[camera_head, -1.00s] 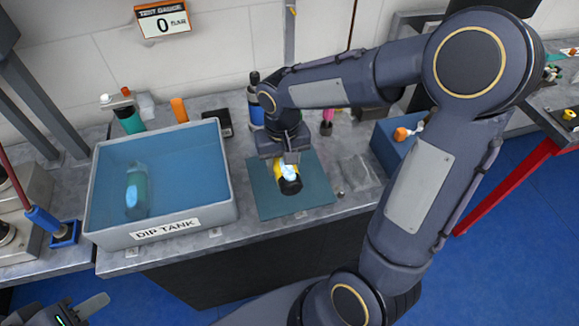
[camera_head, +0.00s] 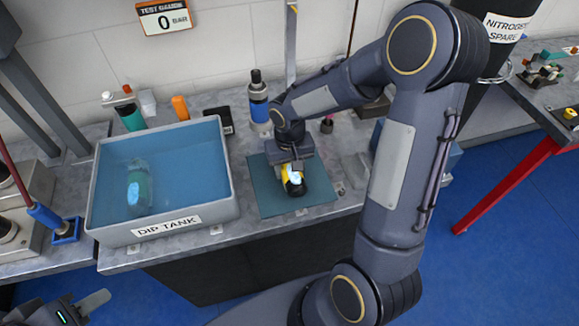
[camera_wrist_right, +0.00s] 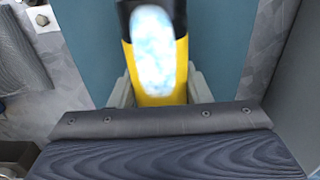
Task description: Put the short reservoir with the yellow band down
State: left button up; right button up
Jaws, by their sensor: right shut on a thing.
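The short reservoir with the yellow band (camera_head: 293,181) is over the teal mat (camera_head: 268,196) on the bench. It is black at its near end, with a pale blue-white patch on its side. My right gripper (camera_head: 292,165) is shut on it from above. In the right wrist view the reservoir (camera_wrist_right: 181,73) lies between the fingers (camera_wrist_right: 160,90), with the teal mat behind it. I cannot tell whether it touches the mat. My left gripper (camera_head: 80,308) is at the lower left, away from the bench objects; its jaw opening is unclear.
The dip tank (camera_head: 166,226) stands left of the mat with a teal cylinder (camera_head: 139,188) inside. A blue-banded bottle (camera_head: 258,103) stands behind the mat. A black box (camera_head: 218,120) and an orange object (camera_head: 180,107) sit behind the tank. A blue bin is partly hidden behind my right arm.

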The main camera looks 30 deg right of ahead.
jog(key=o, duration=1.4)
jog(key=shift+f, duration=0.1)
notch_tip(320, 180, up, 11)
jog(key=shift+r, duration=0.1)
jog(key=shift+s+r, duration=0.15)
jog(key=shift+r, duration=0.5)
jog(key=s+a+r+t+y, duration=0.1)
jog(key=s+a+t+y, duration=0.1)
jog(key=s, duration=0.6)
jog(key=s+a+r+n+t+y, duration=0.1)
jog(key=s+a+r+t, duration=0.1)
jog(key=s, duration=0.7)
jog(key=shift+t+y, duration=0.4)
jog(key=shift+t, duration=0.4)
jog(key=shift+r, duration=0.1)
